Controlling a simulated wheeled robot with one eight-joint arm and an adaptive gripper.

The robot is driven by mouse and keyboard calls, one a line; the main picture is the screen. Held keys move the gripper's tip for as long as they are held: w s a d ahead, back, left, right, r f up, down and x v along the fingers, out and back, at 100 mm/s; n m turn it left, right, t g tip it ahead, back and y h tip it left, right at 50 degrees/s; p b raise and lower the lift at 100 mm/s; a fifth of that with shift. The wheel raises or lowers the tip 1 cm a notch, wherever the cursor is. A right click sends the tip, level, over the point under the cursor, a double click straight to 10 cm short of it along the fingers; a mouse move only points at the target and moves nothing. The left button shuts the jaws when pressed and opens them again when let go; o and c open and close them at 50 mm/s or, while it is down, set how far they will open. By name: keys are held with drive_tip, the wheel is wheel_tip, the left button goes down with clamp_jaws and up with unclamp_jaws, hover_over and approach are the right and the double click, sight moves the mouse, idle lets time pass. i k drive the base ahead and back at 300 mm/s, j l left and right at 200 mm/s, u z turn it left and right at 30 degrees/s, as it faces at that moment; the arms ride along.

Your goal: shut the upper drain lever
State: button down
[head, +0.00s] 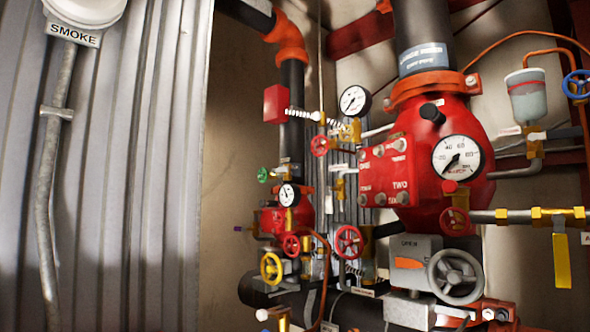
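A yellow lever (561,258) hangs straight down from a brass valve (558,217) on a horizontal grey pipe (505,216) at the right. The lever stands across the pipe's line. I cannot read a label that marks it as the upper drain lever. Another brass fitting (282,319) with a white end shows at the bottom edge, partly cut off. My gripper is not in view.
A large red valve body (415,165) with a pressure gauge (457,157) stands left of the lever. A grey handwheel (455,277) sits below it. Several small handwheels and pipes crowd the middle. A corrugated metal wall (130,180) fills the left.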

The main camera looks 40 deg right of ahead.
sight(329, 205)
drive_tip(key=z, duration=1.2)
drive_tip(key=k, duration=0.05)
